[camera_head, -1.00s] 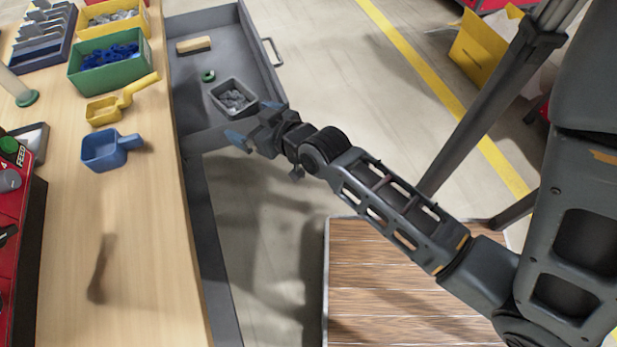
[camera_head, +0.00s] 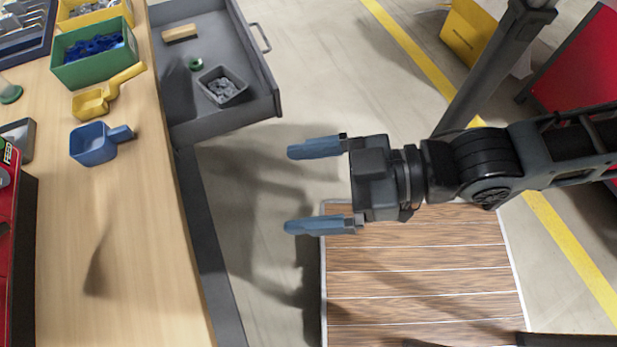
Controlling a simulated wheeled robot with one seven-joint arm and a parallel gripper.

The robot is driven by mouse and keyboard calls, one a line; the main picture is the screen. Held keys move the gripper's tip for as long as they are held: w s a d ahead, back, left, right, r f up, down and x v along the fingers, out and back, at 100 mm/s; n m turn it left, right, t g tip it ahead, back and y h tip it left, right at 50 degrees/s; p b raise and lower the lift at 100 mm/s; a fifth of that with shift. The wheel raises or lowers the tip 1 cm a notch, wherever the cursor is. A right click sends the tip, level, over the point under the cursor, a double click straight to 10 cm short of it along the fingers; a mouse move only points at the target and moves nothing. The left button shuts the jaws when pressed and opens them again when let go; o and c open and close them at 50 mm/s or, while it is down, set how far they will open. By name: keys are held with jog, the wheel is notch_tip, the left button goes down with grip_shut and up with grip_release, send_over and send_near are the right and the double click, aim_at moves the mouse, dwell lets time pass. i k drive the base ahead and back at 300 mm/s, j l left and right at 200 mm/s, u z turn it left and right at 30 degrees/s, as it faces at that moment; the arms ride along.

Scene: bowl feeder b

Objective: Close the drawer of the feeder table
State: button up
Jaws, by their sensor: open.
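The grey drawer (camera_head: 222,122) of the feeder table (camera_head: 140,250) is pulled out to the right of the tabletop. Its handle (camera_head: 262,38) is a thin bar on the drawer's right-hand front. Inside lie a small dark box of grey parts, a green ring and a wooden block. My gripper (camera_head: 305,186) is open and empty, its two blue fingers apart and pointing left. It is to the right of and below the drawer in the picture, over the floor, and is not touching the drawer or the handle.
On the tabletop are a blue scoop (camera_head: 92,145), a yellow scoop (camera_head: 92,103), a green bin (camera_head: 92,55) and a red feeder unit (camera_head: 14,235). A wooden platform (camera_head: 420,285) lies on the floor below my gripper.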

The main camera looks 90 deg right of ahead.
aim_at(225, 36)
jog(key=k+l+z, duration=0.25)
jog(key=l, duration=0.15)
jog(key=l+z, duration=0.25)
jog(key=l, duration=0.15)
jog(key=k+l+z, duration=0.25)
jog(key=l, duration=0.2)
jog(key=i, duration=0.1)
